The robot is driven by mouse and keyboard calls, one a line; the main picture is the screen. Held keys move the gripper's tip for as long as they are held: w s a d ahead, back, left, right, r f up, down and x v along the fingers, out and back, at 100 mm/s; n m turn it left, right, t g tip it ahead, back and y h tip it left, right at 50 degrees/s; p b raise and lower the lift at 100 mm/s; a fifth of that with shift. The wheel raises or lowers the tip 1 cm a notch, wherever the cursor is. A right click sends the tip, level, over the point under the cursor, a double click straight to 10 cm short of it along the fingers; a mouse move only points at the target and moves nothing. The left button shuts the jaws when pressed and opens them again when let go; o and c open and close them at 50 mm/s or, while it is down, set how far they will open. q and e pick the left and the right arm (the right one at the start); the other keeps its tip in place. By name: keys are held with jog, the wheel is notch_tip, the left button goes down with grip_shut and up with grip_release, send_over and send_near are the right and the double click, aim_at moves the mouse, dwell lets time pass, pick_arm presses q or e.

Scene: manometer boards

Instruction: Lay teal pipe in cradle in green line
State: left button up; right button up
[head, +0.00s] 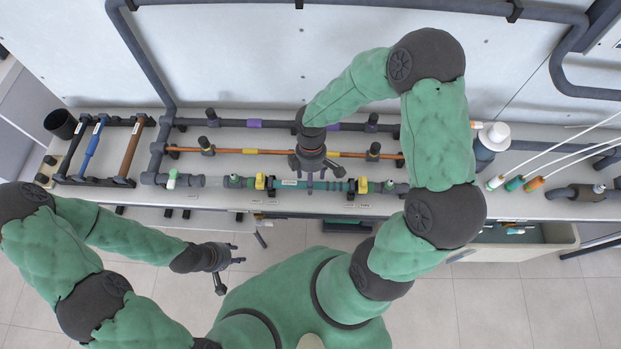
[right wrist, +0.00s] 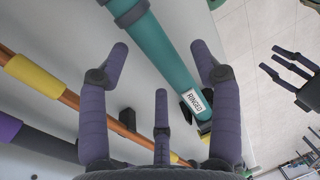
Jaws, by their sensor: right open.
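The teal pipe (head: 287,184) lies along the green line at the bench's front, between two yellow valve handles (head: 260,182). In the right wrist view the teal pipe (right wrist: 163,50) runs diagonally behind my fingers and bears a white label reading "RINGED". My right gripper (head: 316,178) points down above the pipe; its fingers are spread and nothing is between them. The right wrist view shows these open fingers (right wrist: 160,70) apart from the pipe. My left gripper (head: 231,265) is open and empty over the floor in front of the bench. Cradle details under the pipe are hidden.
An orange line (head: 235,151) and a dark line with purple bands (head: 254,124) run behind the green line. A rack (head: 122,182) with black, blue and brown pipes stands left. A white-capped bottle (head: 492,140) and hoses are right.

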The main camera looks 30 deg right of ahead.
notch_tip(320, 180, up, 11)
jog(key=w+d, duration=0.1)
jog(key=shift+w, duration=0.4)
jog(key=shift+f, duration=0.15)
